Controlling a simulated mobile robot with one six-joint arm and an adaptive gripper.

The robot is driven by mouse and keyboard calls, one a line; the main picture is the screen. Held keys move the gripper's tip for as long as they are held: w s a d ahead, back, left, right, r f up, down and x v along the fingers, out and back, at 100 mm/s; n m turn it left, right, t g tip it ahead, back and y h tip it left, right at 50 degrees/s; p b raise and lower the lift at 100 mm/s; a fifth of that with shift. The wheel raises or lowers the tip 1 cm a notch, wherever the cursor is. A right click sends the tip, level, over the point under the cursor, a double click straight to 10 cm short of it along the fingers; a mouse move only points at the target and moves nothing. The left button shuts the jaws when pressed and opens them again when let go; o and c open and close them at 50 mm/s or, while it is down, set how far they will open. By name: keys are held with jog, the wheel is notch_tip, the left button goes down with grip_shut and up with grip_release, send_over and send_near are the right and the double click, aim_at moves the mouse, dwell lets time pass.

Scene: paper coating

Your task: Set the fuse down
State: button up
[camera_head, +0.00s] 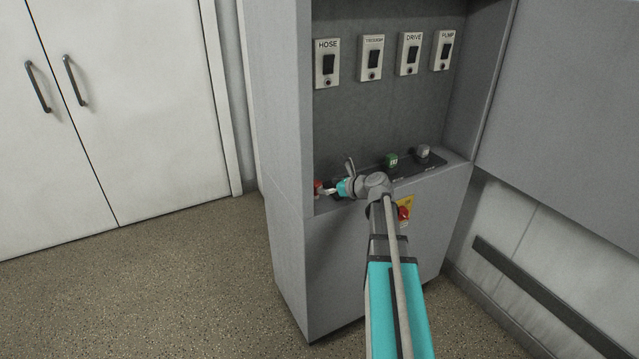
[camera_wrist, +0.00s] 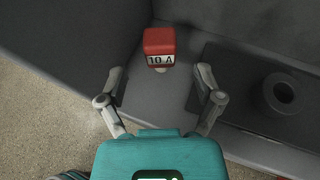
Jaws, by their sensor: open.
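A red fuse (camera_wrist: 159,42) labelled "10 A" stands on the grey cabinet shelf, near the shelf's left wall, in the wrist view. In the head view the red fuse (camera_head: 318,187) shows only in part at the left end of the shelf. My gripper (camera_wrist: 158,88) is open, with one finger on each side and the fuse beyond the tips, apart from both. In the head view my gripper (camera_head: 328,190) is at the left end of the shelf beside the fuse.
A dark holder strip (camera_wrist: 245,85) with an empty round socket (camera_wrist: 283,93) lies right of the fuse. A green fuse (camera_head: 391,160) and a grey fuse (camera_head: 423,151) stand farther right. Labelled switches (camera_head: 327,63) line the back panel. A red button (camera_head: 404,212) is on the cabinet front.

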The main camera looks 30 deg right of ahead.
jog(key=p+v, duration=0.1)
jog(key=v, duration=0.5)
jog(key=shift+p, duration=0.4)
